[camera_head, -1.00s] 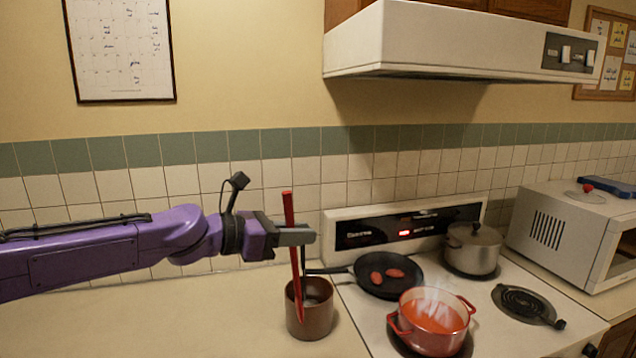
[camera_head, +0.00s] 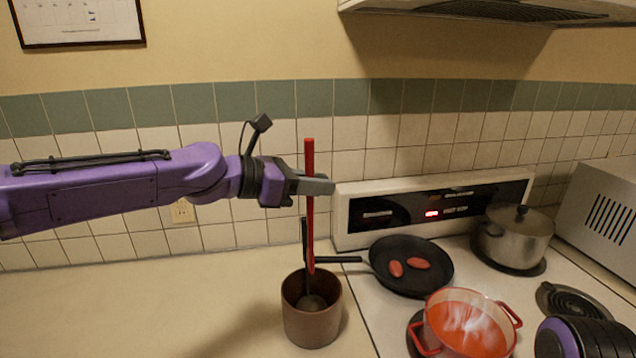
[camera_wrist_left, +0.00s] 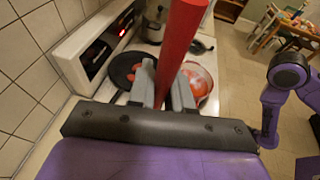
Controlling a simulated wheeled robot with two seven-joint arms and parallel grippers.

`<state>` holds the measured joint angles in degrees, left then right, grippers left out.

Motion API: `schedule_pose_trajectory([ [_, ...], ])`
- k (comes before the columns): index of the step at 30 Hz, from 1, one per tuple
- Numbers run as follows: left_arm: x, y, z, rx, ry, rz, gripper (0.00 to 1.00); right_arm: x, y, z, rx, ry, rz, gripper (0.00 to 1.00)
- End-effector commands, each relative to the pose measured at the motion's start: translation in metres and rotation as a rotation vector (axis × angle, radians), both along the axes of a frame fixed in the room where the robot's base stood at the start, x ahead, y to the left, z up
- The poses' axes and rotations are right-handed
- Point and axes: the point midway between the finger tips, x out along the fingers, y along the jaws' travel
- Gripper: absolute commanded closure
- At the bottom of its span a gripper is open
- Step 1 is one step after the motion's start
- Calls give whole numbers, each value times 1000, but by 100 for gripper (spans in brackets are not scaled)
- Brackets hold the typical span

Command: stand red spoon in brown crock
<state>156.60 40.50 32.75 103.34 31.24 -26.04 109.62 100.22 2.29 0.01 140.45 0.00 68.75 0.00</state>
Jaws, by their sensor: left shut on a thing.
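The red spoon (camera_head: 310,225) is upright in my left gripper (camera_head: 318,185), which is shut on its upper part. Its lower end shows over the far part of the opening of the brown crock (camera_head: 312,327); I cannot tell whether it is above the rim or just inside. The crock stands upright on the counter, left of the stove. A dark utensil (camera_head: 304,238) stands in it, its rounded end at the bottom. The left wrist view shows the red spoon (camera_wrist_left: 181,45) between the grey fingers (camera_wrist_left: 164,92). My right gripper is not in view.
Right of the crock, the stove holds a black pan (camera_head: 411,280) with red pieces, its handle pointing at the crock. A red pot (camera_head: 462,325) and a steel pot (camera_head: 515,238) stand there too. The counter (camera_head: 130,310) left of the crock is clear.

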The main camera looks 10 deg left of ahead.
Motion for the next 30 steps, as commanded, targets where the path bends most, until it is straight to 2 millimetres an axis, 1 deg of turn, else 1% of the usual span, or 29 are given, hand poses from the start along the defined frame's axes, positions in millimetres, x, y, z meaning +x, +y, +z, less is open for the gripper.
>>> schedule_pose_trajectory([
  [1,5,0,-12,1,6,2,100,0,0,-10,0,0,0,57],
  [3,9,1,-19,0,9,3,100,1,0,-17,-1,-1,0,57],
  [14,14,1,-49,0,12,4,100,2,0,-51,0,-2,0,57],
  [17,13,1,-55,0,14,3,100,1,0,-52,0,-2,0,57],
  [30,13,1,-97,-1,13,3,100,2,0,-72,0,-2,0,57],
])
